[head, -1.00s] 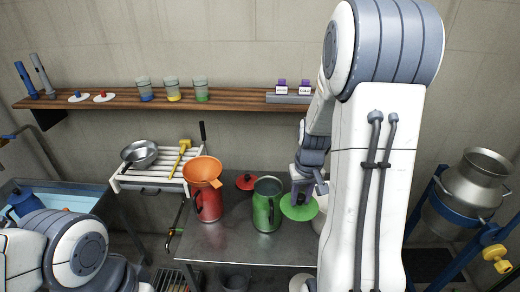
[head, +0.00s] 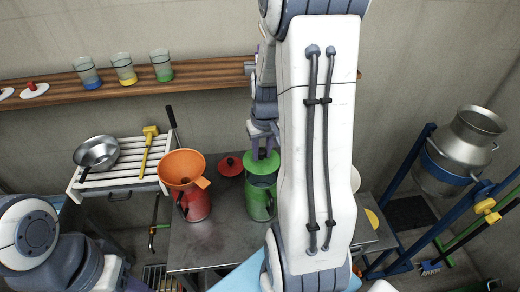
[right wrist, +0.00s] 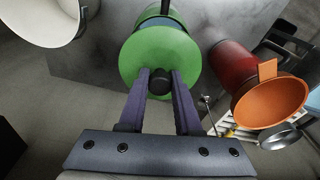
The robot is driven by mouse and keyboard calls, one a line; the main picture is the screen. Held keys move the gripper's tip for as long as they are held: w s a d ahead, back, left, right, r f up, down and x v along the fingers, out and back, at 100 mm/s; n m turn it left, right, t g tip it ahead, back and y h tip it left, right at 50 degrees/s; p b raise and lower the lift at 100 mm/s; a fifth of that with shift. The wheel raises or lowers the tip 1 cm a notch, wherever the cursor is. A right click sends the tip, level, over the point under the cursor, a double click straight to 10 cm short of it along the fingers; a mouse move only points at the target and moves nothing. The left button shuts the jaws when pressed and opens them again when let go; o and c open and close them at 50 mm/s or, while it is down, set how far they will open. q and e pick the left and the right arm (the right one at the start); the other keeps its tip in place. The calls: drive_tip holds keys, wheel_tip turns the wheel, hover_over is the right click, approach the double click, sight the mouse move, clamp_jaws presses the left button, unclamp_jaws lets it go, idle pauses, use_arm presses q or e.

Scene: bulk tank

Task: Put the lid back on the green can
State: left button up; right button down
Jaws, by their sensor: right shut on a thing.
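The green can (head: 261,201) stands upright on the metal table, right of the red can. My right gripper (head: 263,152) is shut on the knob of the green lid (head: 262,164) and holds it at the can's top. In the right wrist view the gripper (right wrist: 160,84) grips the dark knob, and the lid (right wrist: 152,52) covers much of the can's mouth. A bluish strip of the can (right wrist: 163,22) shows past the lid's far edge. I cannot tell whether the lid touches the rim. My left arm shows at lower left, its gripper out of view.
The red can (head: 196,205) with an orange funnel (head: 182,169) stands close on the left. A red lid (head: 230,165) lies behind, between the cans. A white rack (head: 125,160) holds a steel pan (head: 97,151) and a yellow mallet (head: 148,148). The table front (head: 205,250) is bare.

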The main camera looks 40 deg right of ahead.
sight(262, 161)
drive_tip(key=shift+s+f+b, duration=0.1)
drive_tip(key=shift+f+b, duration=1.65)
drive_tip(key=shift+f, duration=0.8)
drive_tip(key=c, duration=0.5)
unclamp_jaws()
drive_tip(key=r, duration=0.7)
drive_tip(key=s+r, duration=0.1)
drive_tip(key=r, duration=0.2)
drive_tip(key=shift+a+r+b, duration=0.25)
drive_tip(key=shift+b, duration=0.1)
